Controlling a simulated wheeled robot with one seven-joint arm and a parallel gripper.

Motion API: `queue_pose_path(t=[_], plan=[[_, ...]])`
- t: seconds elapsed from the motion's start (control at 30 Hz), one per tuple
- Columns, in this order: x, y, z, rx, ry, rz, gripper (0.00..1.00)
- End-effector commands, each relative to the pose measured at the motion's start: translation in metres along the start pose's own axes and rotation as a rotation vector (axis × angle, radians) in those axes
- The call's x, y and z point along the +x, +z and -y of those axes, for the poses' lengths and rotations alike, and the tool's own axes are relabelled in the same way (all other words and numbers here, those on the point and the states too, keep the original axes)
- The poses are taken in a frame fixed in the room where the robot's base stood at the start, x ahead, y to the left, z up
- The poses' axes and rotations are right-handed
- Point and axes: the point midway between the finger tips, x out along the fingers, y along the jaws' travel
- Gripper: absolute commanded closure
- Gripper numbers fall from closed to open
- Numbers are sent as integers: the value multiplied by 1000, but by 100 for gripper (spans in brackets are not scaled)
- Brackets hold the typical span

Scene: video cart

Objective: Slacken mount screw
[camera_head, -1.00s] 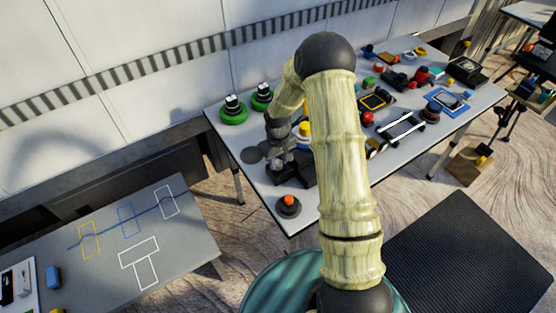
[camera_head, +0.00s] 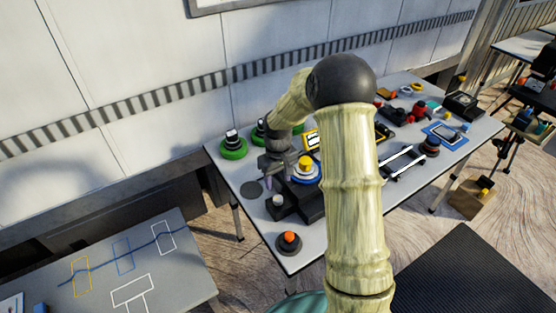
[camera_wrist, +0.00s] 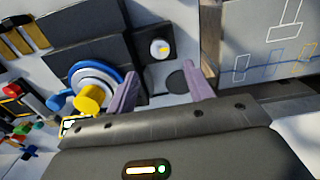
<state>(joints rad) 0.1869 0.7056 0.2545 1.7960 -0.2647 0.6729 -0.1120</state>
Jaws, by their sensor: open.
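A black stepped mount (camera_head: 312,205) stands on the near left part of the grey table. On its low part is a small pale round knob (camera_head: 278,201), also in the wrist view (camera_wrist: 160,48). On its higher part is a yellow-topped dial with white and blue rings (camera_head: 306,168); the wrist view shows this dial (camera_wrist: 90,97) at left. I cannot tell which of the two is the mount screw. My gripper (camera_wrist: 160,90) is open and empty, with its purple fingers apart. In the head view my gripper (camera_head: 277,179) hangs just behind the pale knob, left of the dial.
An orange-topped black button (camera_head: 289,242) stands at the near table corner. A flat dark disc (camera_head: 251,189) lies left of the mount. Green-based round items (camera_head: 233,148) stand at the back. Behind my arm, the grey table (camera_head: 233,178) carries many small parts.

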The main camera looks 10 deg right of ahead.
Motion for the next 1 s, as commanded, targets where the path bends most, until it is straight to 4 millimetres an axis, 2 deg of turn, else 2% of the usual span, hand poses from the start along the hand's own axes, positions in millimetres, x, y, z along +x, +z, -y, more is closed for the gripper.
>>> queue_pose_path(t=[0.3,0.43,0.6,1.0], plan=[[-63,0,0,0,1,-3,48],[-80,-1,0,-1,2,-2,48],[-88,0,0,-1,1,0,48],[-87,0,0,0,0,1,48]])
